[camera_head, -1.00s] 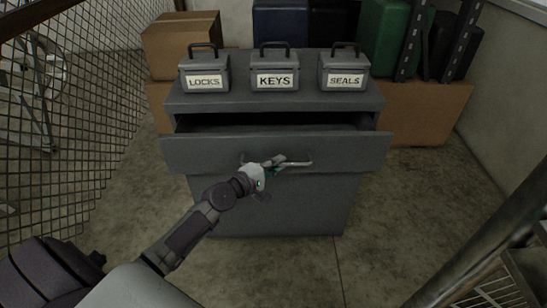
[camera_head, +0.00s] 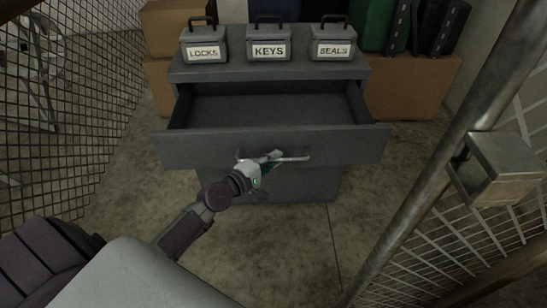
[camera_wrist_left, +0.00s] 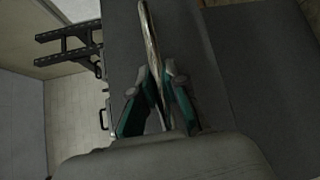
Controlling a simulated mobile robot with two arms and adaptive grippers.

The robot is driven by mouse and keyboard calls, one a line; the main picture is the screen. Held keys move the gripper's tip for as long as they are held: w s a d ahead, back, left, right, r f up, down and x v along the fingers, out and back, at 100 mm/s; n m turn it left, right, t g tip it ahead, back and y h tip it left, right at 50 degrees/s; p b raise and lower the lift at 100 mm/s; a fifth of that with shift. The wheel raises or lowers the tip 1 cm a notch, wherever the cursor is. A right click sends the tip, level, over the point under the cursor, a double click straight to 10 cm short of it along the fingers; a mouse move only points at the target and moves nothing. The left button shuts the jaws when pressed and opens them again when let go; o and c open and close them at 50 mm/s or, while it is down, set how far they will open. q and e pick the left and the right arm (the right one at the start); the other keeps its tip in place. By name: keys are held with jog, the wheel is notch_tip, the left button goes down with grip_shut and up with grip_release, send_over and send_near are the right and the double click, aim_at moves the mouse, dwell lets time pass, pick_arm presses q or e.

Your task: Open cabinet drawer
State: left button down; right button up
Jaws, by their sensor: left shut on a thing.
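The grey cabinet (camera_head: 270,70) stands ahead of me with its top drawer (camera_head: 180,149) pulled well out. The drawer's inside looks empty. A metal bar handle (camera_head: 297,158) runs across the drawer front. My left gripper (camera_head: 268,163) is shut on this handle, left of the bar's middle. In the left wrist view the two green-sided fingers (camera_wrist_left: 160,95) close on either side of the handle bar (camera_wrist_left: 150,35). My right gripper is not in view.
Three grey boxes marked LOCKS (camera_head: 204,42), KEYS (camera_head: 269,40) and SEALS (camera_head: 333,40) stand on the cabinet top. Cardboard boxes (camera_head: 415,85) and dark cases are behind. Wire mesh (camera_head: 75,110) is at left; a metal post (camera_head: 440,150) with a latch box is at right.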

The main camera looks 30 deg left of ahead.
pick_arm(q)
jog(key=c, duration=1.2)
grip_release()
jog(key=v, duration=1.2)
